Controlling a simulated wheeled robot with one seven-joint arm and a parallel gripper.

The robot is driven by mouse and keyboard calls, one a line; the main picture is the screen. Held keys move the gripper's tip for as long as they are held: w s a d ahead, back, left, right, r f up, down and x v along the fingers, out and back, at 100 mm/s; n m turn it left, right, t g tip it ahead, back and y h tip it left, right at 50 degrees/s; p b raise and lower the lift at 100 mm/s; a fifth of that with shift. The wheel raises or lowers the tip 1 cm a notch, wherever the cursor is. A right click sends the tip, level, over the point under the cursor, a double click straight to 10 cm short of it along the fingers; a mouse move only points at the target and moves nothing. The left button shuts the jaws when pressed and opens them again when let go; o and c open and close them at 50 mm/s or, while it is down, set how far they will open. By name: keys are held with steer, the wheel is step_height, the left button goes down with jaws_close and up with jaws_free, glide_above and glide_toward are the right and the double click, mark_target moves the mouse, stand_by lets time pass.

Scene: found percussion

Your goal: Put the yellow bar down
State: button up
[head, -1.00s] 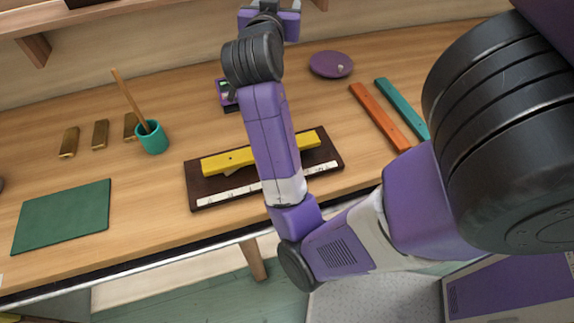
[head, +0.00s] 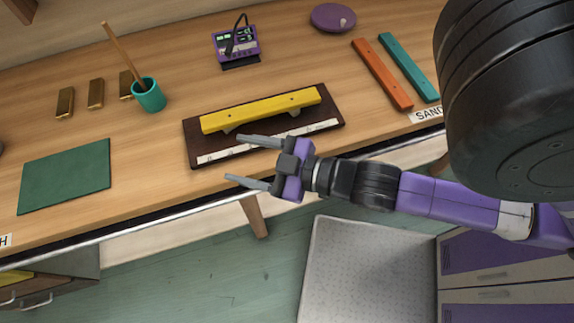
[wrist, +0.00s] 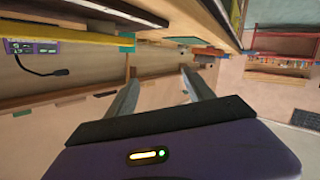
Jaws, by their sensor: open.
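The yellow bar (head: 262,109) rests on small supports on the dark brown board (head: 190,136) on the bench, apart from my gripper. A pale ruler-like strip (head: 270,141) runs along the board's front edge. My gripper (head: 240,160) is open and empty, near the bench's front edge, with its fingers pointing left. One finger reaches over the board's front part; the other is in front of it. In the wrist view my two fingers (wrist: 160,92) stand apart with nothing between them. A yellow bar-like edge (wrist: 70,35) shows at the upper left there.
An orange bar (head: 382,74) and a teal bar (head: 408,67) lie to the right. A purple meter (head: 237,45) and a purple disc (head: 333,17) stand behind. A teal cup (head: 148,97) holding a stick, several brass blocks (head: 96,94) and a green mat (head: 66,175) are at left.

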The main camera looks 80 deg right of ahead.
steer(key=s+a+m+y, duration=0.1)
steer(key=s+a+y, duration=0.1)
steer(key=s+a, duration=0.6)
steer(key=shift+s+m+g, duration=0.3)
steer(key=shift+s+m, duration=0.1)
steer(key=shift+s, duration=0.55)
